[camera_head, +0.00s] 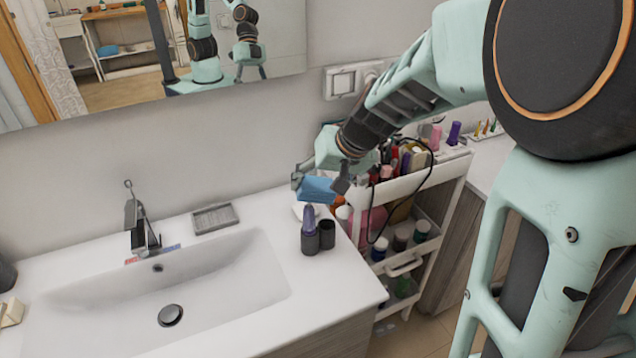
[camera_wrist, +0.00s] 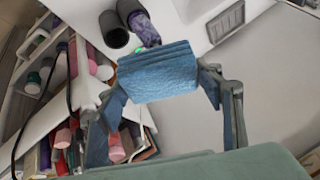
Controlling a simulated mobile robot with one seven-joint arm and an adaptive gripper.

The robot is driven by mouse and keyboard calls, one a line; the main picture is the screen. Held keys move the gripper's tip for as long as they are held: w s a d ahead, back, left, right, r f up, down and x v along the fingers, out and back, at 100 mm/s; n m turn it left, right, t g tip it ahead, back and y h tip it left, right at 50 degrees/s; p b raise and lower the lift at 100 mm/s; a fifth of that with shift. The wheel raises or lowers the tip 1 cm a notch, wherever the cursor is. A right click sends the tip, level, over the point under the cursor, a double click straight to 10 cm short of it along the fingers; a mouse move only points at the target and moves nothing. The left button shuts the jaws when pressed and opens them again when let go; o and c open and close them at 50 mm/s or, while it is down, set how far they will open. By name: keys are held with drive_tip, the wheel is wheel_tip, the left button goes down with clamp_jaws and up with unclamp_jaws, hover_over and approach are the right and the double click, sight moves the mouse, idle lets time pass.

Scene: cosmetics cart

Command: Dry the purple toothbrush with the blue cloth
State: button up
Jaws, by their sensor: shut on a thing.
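My gripper (camera_head: 319,184) is shut on the blue cloth (camera_head: 317,192), a folded pad held between its two fingers. The cloth is above the right end of the sink counter, just above the purple toothbrush (camera_head: 309,220). The toothbrush stands upright in a dark cup (camera_head: 310,243). In the wrist view the cloth (camera_wrist: 158,73) spans between the fingers, and the purple toothbrush (camera_wrist: 146,30) sticks out of its cup just beyond the cloth's far edge. Whether cloth and toothbrush touch, I cannot tell.
A second dark cup (camera_head: 327,235) stands right beside the first. A white sink basin (camera_head: 225,275) with a faucet (camera_head: 140,230) is to the left, a grey soap dish (camera_head: 214,218) behind it. A crowded cosmetics cart (camera_head: 425,215) stands close on the right. A mirror hangs behind.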

drive_tip(key=shift+f+b, duration=0.6)
drive_tip(key=shift+b, duration=0.05)
drive_tip(key=shift+a, duration=0.1)
